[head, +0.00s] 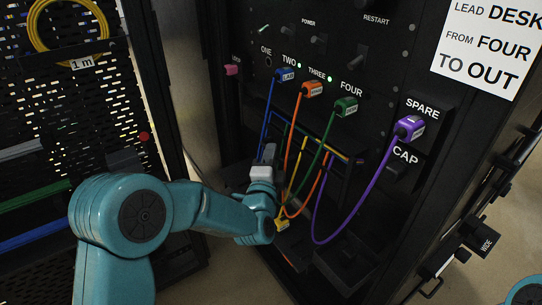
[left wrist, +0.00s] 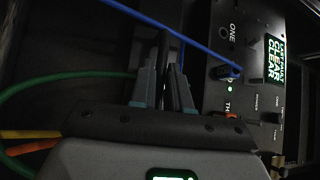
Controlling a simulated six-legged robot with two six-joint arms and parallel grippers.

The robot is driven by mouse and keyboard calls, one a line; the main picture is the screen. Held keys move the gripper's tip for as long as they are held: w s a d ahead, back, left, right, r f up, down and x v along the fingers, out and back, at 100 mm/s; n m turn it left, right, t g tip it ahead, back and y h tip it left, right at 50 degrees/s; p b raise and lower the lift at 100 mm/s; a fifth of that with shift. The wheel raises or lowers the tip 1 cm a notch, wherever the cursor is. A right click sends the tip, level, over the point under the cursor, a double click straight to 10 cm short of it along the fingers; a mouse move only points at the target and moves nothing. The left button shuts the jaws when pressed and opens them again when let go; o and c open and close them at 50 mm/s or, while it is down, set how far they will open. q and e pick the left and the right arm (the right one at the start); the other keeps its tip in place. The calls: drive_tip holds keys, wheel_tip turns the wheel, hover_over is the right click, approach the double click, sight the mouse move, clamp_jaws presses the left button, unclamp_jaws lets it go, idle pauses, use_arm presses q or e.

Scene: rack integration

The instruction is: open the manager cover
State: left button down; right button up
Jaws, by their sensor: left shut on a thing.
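My left gripper (head: 268,154) reaches in from the left to the lower front of the black rack, below the row of ports. In the left wrist view its two fingers (left wrist: 165,88) are closed on a thin dark edge, which I take to be the manager cover (left wrist: 164,55). Most of the cover is hidden by the gripper or lost in the dark, and how far it stands open cannot be told. Blue (head: 265,122), orange (head: 289,145) and green (head: 315,150) leads hang close beside the gripper. My right gripper is not in view.
A purple lead (head: 370,185) loops from the SPARE port, right of the gripper. A yellow plug (head: 282,224) lies low behind my wrist. A perforated panel (head: 95,110) with a coiled yellow cable (head: 38,45) stands left. A block marked WIDE (head: 481,238) sits at right.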

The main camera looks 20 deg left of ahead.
use_arm(q)
drive_tip(key=c, duration=1.2)
unclamp_jaws()
drive_tip(key=shift+r, duration=0.15)
drive_tip(key=shift+o, duration=0.2)
drive_tip(key=shift+s, duration=0.1)
drive_tip(key=s+d+f+b, duration=0.2)
drive_tip(key=s+b, duration=0.6)
drive_tip(key=s, duration=0.7)
drive_tip(key=shift+s+f, duration=0.15)
drive_tip(key=shift+s, duration=0.25)
